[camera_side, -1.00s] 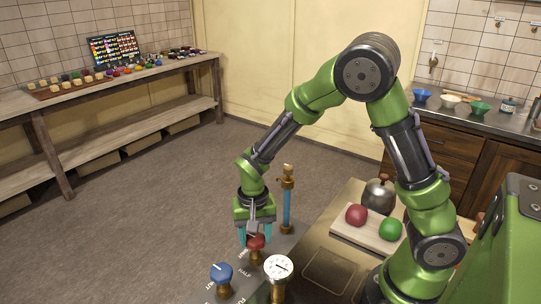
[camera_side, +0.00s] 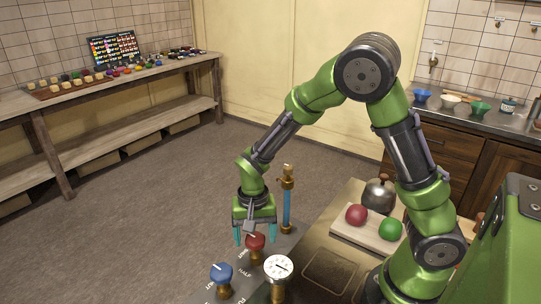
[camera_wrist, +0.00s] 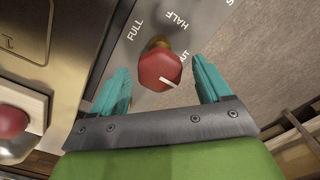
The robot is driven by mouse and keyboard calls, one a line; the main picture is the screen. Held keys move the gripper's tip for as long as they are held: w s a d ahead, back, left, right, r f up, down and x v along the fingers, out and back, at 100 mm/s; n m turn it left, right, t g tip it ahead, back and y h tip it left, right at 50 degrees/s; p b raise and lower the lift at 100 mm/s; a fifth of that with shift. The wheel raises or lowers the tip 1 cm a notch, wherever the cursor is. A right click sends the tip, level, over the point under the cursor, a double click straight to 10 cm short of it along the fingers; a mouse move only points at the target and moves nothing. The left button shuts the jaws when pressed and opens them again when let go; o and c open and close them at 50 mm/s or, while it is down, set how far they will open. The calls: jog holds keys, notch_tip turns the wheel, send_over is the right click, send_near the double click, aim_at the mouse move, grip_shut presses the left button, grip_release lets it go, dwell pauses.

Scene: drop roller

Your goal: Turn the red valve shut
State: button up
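The red valve (camera_side: 255,244) is a faceted knob on a brass stem, standing on the grey panel. In the wrist view the red valve (camera_wrist: 158,70) has a white mark pointing down and right. The printed words FULL and HALF show near it; another word, ending in "UT", is partly hidden by the knob. My gripper (camera_side: 255,236) is over the valve and points down. Its teal fingers are spread, one on each side of the knob, with gaps visible between them and it in the wrist view.
A blue valve (camera_side: 221,272) and a white-faced gauge (camera_side: 278,267) stand close by. A blue tube with brass fittings (camera_side: 287,205) rises just behind. A board (camera_side: 345,229) holds a red ball (camera_side: 356,214) and a green ball (camera_side: 390,229), with a kettle (camera_side: 379,194) behind.

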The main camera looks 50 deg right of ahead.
aim_at(254, 237)
notch_tip(254, 237, up, 17)
dwell(0.6)
jog(key=shift+f, duration=0.1)
jog(key=s+r+n+t+y, duration=0.1)
jog(key=s+r+n+t, duration=0.1)
jog(key=s, duration=0.4)
jog(key=s+d+r+n+t+y, duration=0.1)
jog(key=s+r+n+t, duration=0.2)
jog(key=s+t, duration=0.2)
jog(key=shift+s+d+r, duration=0.2)
jog(key=shift+s+d, duration=0.1)
jog(key=shift+s, duration=0.1)
dwell(0.5)
